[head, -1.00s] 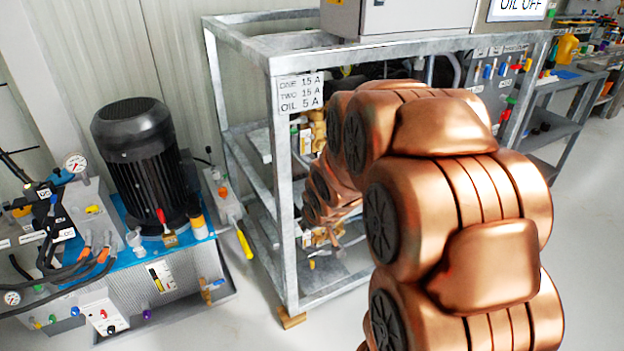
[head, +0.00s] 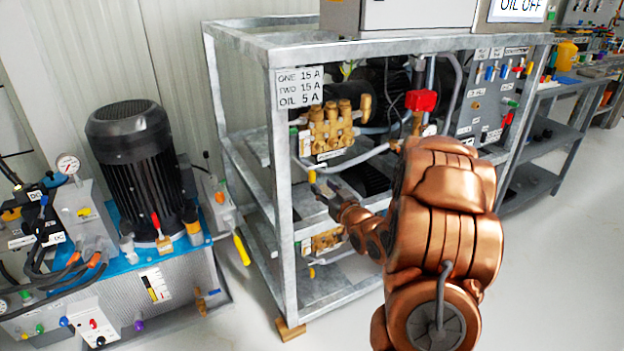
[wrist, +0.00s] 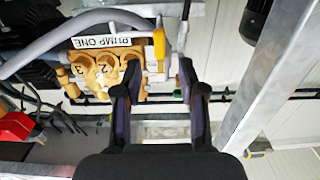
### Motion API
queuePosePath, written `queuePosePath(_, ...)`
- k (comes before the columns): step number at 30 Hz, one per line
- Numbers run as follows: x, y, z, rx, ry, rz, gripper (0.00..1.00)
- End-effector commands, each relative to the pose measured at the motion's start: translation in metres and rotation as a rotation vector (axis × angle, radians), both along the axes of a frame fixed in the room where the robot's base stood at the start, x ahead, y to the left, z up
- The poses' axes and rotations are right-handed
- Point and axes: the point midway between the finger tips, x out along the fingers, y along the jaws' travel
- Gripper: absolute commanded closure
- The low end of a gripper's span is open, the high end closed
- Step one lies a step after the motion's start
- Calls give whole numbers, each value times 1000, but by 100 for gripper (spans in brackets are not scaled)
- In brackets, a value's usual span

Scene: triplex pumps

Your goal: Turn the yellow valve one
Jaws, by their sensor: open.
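The yellow valve handle (head: 311,175) hangs at the left front of the upper brass pump (head: 333,128), inside the metal frame. In the wrist view, the yellow handle (wrist: 183,34) points away from the pump labelled PUMP ONE (wrist: 98,72). My gripper (head: 325,187) is open, close to the handle and just right of it in the head view. I see no contact.
The frame's front left post (head: 285,200) stands close left of the handle; the post also shows in the wrist view (wrist: 265,75). A grey hose (head: 365,157) curves below the pump. A red-topped part (head: 421,100) is to the right. A lower brass pump (head: 327,240) sits beneath.

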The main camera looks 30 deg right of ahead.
Motion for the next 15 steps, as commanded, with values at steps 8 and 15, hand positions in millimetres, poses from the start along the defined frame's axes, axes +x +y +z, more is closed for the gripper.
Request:
queuePosePath(8, 23, -2, -1, 1, -11, 3, 59)
queuePosePath(15, 55, -5, -1, 1, -10, 2, 59)
